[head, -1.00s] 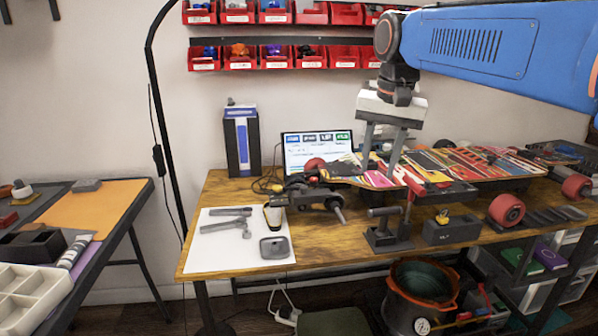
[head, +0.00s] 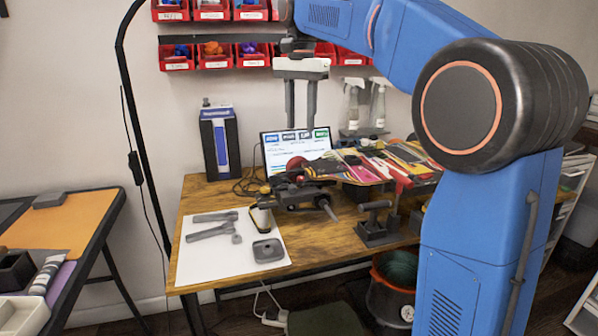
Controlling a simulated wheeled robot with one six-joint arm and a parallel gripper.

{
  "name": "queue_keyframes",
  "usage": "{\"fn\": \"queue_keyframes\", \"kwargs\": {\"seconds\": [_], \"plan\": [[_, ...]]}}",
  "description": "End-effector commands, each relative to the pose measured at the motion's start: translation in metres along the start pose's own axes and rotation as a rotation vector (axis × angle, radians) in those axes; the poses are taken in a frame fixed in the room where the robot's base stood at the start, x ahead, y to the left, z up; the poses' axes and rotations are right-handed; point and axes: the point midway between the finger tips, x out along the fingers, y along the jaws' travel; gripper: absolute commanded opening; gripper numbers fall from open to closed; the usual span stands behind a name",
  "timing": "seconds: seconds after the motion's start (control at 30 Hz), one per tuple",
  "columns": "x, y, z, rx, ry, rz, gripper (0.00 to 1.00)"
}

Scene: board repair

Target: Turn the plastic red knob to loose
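My gripper (head: 300,120) hangs fingers down in front of the wall, above the laptop and the left end of the skateboard. Its two fingers are apart with nothing between them, so it is open and empty. The skateboard (head: 362,165), with a colourful graphic, lies raised over the wooden workbench. A red round part (head: 297,163), which looks like a wheel, shows at its left end by the dark truck (head: 300,190). A red piece (head: 398,176) sits near the board's middle. I cannot tell which red part is the plastic knob. My blue arm hides the board's right end.
On the wooden workbench (head: 330,245), a white mat (head: 205,262) holds grey tools (head: 212,230). A dark bench vise (head: 376,225) stands at the front. A laptop (head: 295,145), blue-and-black box (head: 219,143) and spray bottles (head: 377,105) are behind. Red bins (head: 213,55) line the wall.

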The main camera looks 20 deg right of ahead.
Motion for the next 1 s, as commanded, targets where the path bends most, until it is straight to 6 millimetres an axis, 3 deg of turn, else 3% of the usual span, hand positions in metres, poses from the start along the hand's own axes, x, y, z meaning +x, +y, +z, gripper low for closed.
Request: {"fn": "queue_keyframes", "kwargs": {"seconds": [0.7, 1.0], "plan": [[0.124, 0.001, 0.001, -0.001, -0.001, 0.002, 0.35], [0.148, 0.0, 0.0, -0.001, 0.0, 0.0, 0.35]]}}
